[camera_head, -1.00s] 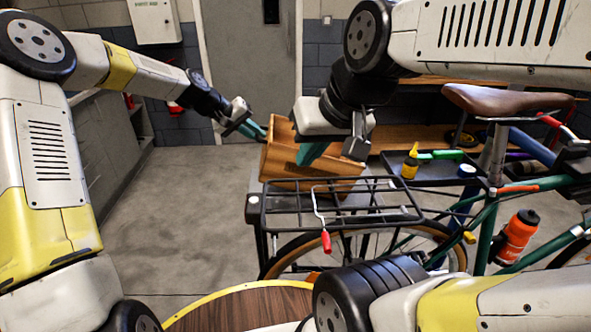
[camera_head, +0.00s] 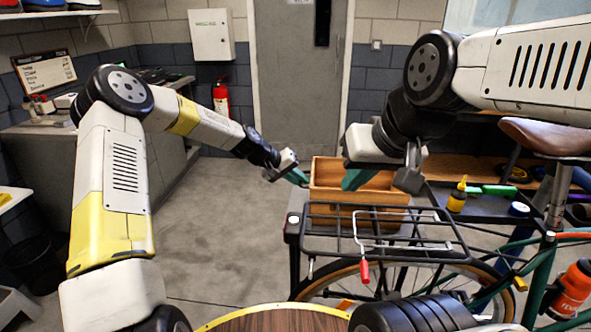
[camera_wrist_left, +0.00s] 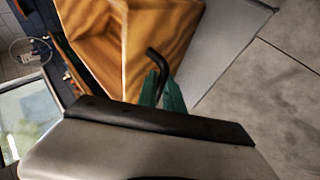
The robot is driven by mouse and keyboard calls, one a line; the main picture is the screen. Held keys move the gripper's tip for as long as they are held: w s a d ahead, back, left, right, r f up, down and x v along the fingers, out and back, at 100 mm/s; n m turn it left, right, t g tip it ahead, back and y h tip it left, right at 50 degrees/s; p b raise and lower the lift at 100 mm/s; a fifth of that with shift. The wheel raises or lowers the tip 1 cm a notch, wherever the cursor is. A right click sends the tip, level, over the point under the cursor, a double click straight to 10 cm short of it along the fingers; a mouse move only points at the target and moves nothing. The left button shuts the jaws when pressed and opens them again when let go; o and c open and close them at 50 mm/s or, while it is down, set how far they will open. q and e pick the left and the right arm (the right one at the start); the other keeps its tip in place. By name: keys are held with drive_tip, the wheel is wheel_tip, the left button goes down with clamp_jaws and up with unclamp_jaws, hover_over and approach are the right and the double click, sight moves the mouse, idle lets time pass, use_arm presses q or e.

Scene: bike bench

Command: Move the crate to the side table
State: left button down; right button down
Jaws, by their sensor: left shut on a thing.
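The crate (camera_head: 360,193) is an open orange-brown wooden box behind the bike's rear rack. A grey-topped stand (camera_head: 293,226) shows at its lower left; I cannot tell whether the crate touches it. My left gripper (camera_head: 301,180) is at the crate's left end, shut on it. Which surface is the side table is unclear.
The black rack (camera_head: 385,232) with a red-handled tool (camera_head: 364,270) is just in front of the crate. A tool tray (camera_head: 485,207) with a yellow bottle is at right. Open grey floor (camera_head: 225,220) lies left. A round wooden top (camera_head: 275,320) is nearest.

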use_arm(q)
drive_tip(key=c, duration=1.5)
unclamp_jaws()
drive_tip(key=shift+r, duration=0.15)
drive_tip(key=v, duration=1.2)
drive_tip(key=s+a+r+t+y, duration=0.1)
drive_tip(key=s+a+r, duration=0.3)
drive_tip(key=s, duration=0.7)
drive_tip(key=s+a+r+t+y, duration=0.1)
drive_tip(key=s+a+r+y, duration=0.2)
drive_tip(key=s, duration=0.8)
drive_tip(key=s+a+r+t+y, duration=0.1)
drive_tip(key=s+a+r+y, duration=0.1)
drive_tip(key=s+a+r, duration=0.5)
drive_tip(key=shift+s+a+r, duration=0.1)
drive_tip(key=shift+s+a, duration=0.1)
drive_tip(key=shift+s, duration=0.5)
drive_tip(key=shift+s+a+r, duration=0.1)
drive_tip(key=shift+s+a, duration=0.1)
drive_tip(key=shift+s, duration=0.55)
drive_tip(key=shift+s+a+r, duration=0.1)
drive_tip(key=shift+s+a, duration=0.1)
drive_tip(key=shift+s, duration=0.5)
